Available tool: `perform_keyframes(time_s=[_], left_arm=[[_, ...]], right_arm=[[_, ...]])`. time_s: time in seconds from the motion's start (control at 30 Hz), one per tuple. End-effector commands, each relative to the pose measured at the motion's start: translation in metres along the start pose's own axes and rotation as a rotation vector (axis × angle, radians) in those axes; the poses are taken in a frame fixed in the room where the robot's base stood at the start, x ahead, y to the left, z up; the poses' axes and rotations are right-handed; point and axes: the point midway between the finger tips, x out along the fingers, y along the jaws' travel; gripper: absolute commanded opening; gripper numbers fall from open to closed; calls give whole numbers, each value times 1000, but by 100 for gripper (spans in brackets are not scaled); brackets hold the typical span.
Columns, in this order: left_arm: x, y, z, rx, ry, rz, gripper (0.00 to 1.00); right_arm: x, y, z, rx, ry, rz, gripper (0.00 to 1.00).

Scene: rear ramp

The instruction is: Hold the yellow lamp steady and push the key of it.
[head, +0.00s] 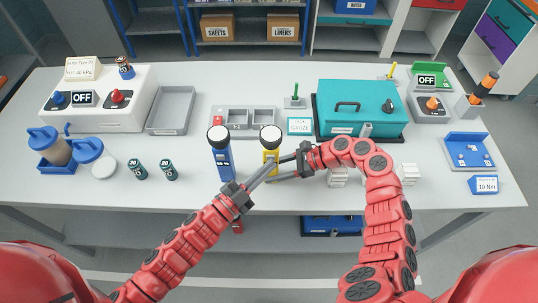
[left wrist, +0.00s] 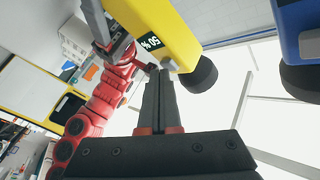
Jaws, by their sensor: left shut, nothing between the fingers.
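The yellow lamp (head: 270,155) stands upright near the table's front edge, its round white top facing up. In the left wrist view the yellow lamp (left wrist: 170,30) shows a dark "50 %" label and a black head. My right gripper (head: 282,166) reaches in from the right, its fingers on the lamp's body. My left gripper (head: 273,163) is shut and empty, its tips close against the lamp's front. In the left wrist view the left fingertips (left wrist: 160,72) are beside a small pale part, perhaps the key, below the label. Contact there is unclear.
A blue lamp (head: 222,160) stands just left of the yellow one. Behind are a grey divided tray (head: 244,134) and a teal toolbox (head: 360,100). Two dark cans (head: 153,171) stand at the left. White blocks (head: 408,174) are to the right.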

Motion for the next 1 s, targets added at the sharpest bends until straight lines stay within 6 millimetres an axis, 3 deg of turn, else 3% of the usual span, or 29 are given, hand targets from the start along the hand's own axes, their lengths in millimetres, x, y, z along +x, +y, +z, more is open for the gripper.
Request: perform_keyframes(time_s=[0.67,1.0], left_arm=[[2,-1,1,0,0,1,0],[-7,6,-4,-1,0,1,0]], right_arm=[[0,0,0,-1,0,1,24],[0,0,0,-1,-1,1,24]])
